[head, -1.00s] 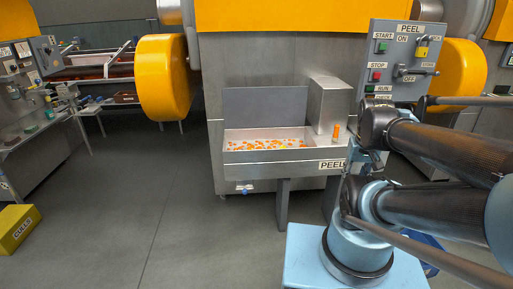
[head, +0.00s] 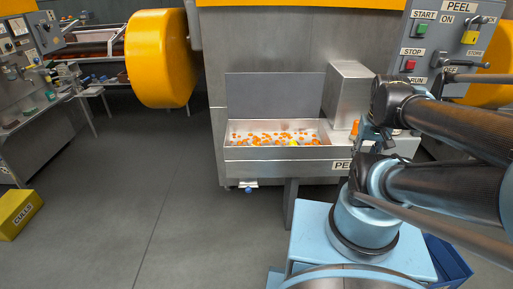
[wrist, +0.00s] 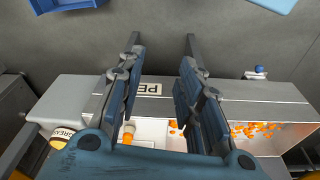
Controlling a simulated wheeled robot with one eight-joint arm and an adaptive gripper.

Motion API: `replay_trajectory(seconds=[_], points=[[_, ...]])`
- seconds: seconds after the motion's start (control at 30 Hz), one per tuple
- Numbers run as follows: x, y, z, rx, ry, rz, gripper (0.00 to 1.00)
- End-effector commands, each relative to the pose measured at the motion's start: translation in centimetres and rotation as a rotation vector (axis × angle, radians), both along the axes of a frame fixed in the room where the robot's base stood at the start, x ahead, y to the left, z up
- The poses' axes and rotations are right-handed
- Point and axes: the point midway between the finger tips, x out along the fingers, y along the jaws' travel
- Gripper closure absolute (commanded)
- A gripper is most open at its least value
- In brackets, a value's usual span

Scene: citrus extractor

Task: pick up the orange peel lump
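Many small orange peel bits (head: 262,138) lie in the open steel tray (head: 250,154) labelled PEEL. A larger yellowish piece (head: 293,143) shows among them at the tray's right half; I cannot tell whether it is the orange peel lump. In the wrist view, orange bits (wrist: 256,129) show in the tray right of my gripper, with a few between the fingers. My gripper (wrist: 162,45) is open and empty, its two blue fingers apart over the tray's front side.
A steel box (head: 347,95) stands at the tray's right end. An orange and white bottle (wrist: 128,132) and a grease tin (wrist: 62,136) stand on the ledge beside it. The PEEL control panel (head: 450,45) hangs at right.

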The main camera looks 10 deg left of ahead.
Motion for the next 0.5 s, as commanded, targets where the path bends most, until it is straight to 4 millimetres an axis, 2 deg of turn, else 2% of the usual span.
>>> replay_trajectory(seconds=[0.03,0.13,0.27,0.5], points=[[0.0,0.0,0.0,0.000,0.000,0.000,0.58],[-0.7,0.1,0.7,-0.001,-0.010,0.010,0.35],[0.5,0.7,1.7,-0.004,-0.004,0.061,0.35],[4.5,3.4,4.8,-0.020,0.021,0.241,0.35]])
